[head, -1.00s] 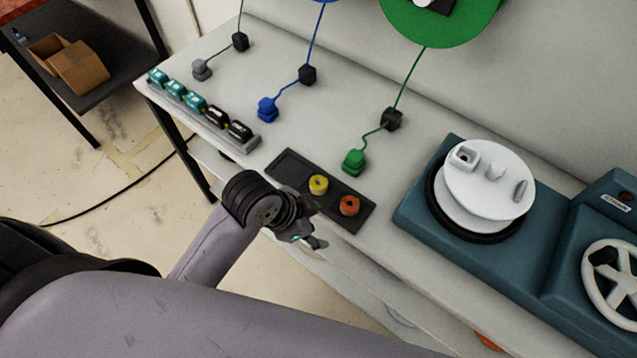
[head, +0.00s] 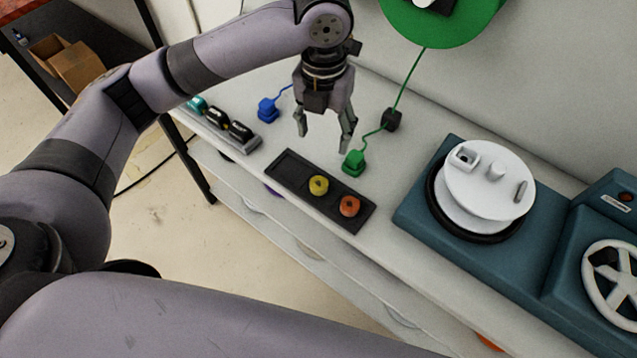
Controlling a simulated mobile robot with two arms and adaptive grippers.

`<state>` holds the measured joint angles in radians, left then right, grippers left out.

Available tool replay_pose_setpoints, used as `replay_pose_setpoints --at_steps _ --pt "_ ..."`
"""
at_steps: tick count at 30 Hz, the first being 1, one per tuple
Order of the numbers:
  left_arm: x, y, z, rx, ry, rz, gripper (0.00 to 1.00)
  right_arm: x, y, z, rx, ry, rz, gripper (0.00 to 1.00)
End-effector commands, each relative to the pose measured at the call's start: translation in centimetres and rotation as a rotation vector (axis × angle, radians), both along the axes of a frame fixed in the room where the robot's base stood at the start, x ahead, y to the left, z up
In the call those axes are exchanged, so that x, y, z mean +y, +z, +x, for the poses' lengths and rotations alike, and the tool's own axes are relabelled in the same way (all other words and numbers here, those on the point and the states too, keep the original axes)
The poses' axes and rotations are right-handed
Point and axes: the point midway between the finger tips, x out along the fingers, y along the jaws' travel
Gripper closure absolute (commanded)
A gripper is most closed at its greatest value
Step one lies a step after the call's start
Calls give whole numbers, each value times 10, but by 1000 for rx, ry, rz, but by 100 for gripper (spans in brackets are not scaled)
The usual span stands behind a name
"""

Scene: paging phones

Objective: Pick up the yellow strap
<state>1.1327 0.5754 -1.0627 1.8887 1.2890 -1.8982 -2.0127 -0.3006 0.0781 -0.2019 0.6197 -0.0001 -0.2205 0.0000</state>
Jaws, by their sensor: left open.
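The yellow strap (head: 318,185) is a small rolled yellow piece in the middle of the dark tray (head: 291,170) on the bench. An orange strap (head: 349,206) sits to its right in the same tray. My left gripper (head: 323,147) hangs above the tray with its fingers pointing down, open and empty. In the picture its fingertips are a little above the yellow strap and apart from it. The left part of the tray is bare. My right gripper does not show.
A green plug (head: 354,162) on a cord lies close to the tray's back edge. A blue plug (head: 268,110) and a rack of small dark and teal items (head: 230,131) are to the left. A teal machine with a white disc (head: 487,188) stands to the right.

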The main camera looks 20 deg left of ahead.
Motion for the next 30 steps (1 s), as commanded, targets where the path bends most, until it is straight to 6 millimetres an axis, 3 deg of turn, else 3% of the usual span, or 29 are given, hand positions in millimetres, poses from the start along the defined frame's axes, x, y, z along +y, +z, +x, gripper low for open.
replay_pose_setpoints --at_steps 5,18,30 --pt "7 -2 2 10 -46 20 42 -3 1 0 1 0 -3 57" --pt "7 -91 0 8 -45 19 42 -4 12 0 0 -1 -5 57" --pt "8 -128 -6 10 -45 18 42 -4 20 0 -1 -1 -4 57"
